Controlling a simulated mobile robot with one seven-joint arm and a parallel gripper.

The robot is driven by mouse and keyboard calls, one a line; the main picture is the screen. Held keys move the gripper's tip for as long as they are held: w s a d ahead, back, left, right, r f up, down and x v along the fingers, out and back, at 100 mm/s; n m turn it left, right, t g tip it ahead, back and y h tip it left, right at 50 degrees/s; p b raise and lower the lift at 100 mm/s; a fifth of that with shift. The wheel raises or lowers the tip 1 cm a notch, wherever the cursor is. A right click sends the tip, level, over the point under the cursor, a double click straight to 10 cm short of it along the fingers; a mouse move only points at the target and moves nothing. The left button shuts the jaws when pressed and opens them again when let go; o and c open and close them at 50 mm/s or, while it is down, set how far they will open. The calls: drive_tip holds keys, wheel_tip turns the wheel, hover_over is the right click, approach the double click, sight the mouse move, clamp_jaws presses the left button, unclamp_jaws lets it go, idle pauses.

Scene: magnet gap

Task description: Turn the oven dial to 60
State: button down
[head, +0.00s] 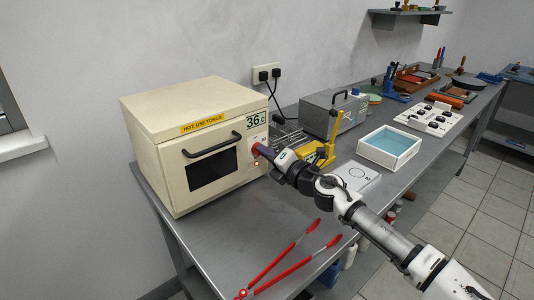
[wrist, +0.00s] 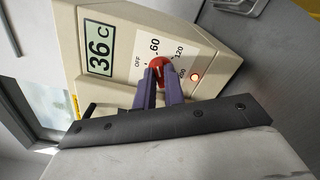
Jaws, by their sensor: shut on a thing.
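The cream oven (head: 190,145) stands on the left of the metal bench, with a black door handle and a dark window. Its display (wrist: 99,48) reads 36 C. The red dial (wrist: 158,66) sits below the display, among the marks OFF, 60, 120 and a further mark partly covered by a finger. My gripper (wrist: 158,80) is shut on the red dial, with a purple finger on each side. Which mark the dial points to is hard to tell. In the head view my gripper (head: 262,150) reaches the oven's right front and hides most of the dial.
A lit red lamp (wrist: 195,77) is beside the dial. Red-handled tongs (head: 290,262) lie on the bench in front. A yellow stand (head: 322,153), a white tray (head: 390,150) and a grey box (head: 333,112) are to the right of the oven.

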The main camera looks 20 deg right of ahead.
drive_tip(key=c, duration=1.5)
unclamp_jaws()
drive_tip(key=shift+s, duration=0.1)
drive_tip(key=b+v, duration=0.3)
drive_tip(key=v, duration=1)
drive_tip(key=shift+s+d, duration=0.1)
drive_tip(key=shift+s, duration=0.2)
